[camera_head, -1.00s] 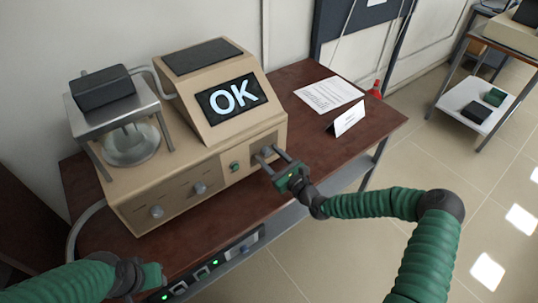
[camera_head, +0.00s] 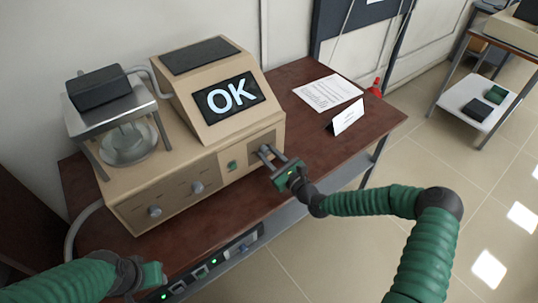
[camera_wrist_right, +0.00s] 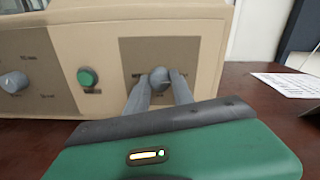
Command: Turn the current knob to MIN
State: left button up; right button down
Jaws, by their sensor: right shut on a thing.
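A beige device (camera_head: 190,150) with a lit "OK" screen (camera_head: 229,94) stands on a brown table. A grey knob (camera_wrist_right: 159,77) sits on a dark panel at the right end of its front; its label is too small to read, so I cannot confirm it is the current knob. My right gripper (camera_head: 265,151) is shut on this knob, with one finger on each side; its fingers also show in the right wrist view (camera_wrist_right: 159,84). The fingers hide most of the knob in the head view. My left gripper (camera_head: 150,276) is at the lower left, away from the knobs; its jaws are unclear.
A green button (camera_wrist_right: 88,77) and a grey knob (camera_wrist_right: 14,83) are left of the dark panel. Another knob (camera_head: 155,211) is farther left. A strip with switches (camera_head: 214,264) runs below the table edge.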

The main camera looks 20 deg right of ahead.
jog(key=shift+f, duration=0.1)
jog(key=n+b, duration=0.2)
jog(key=n, duration=0.1)
jog(key=shift+f+n, duration=0.1)
jog(key=shift+n, duration=0.3)
jog(key=n+b, duration=0.1)
jog(key=n, duration=0.4)
jog(key=shift+s+b, duration=0.1)
jog(key=shift+b, duration=0.2)
jog(key=n+b, duration=0.1)
jog(key=n, duration=0.4)
jog(key=shift+f+n, duration=0.15)
jog(key=shift+n, duration=0.25)
jog(key=shift+f+n+b, duration=0.15)
jog(key=shift+n+b, duration=5.3)
jog(key=shift+n, duration=5.05)
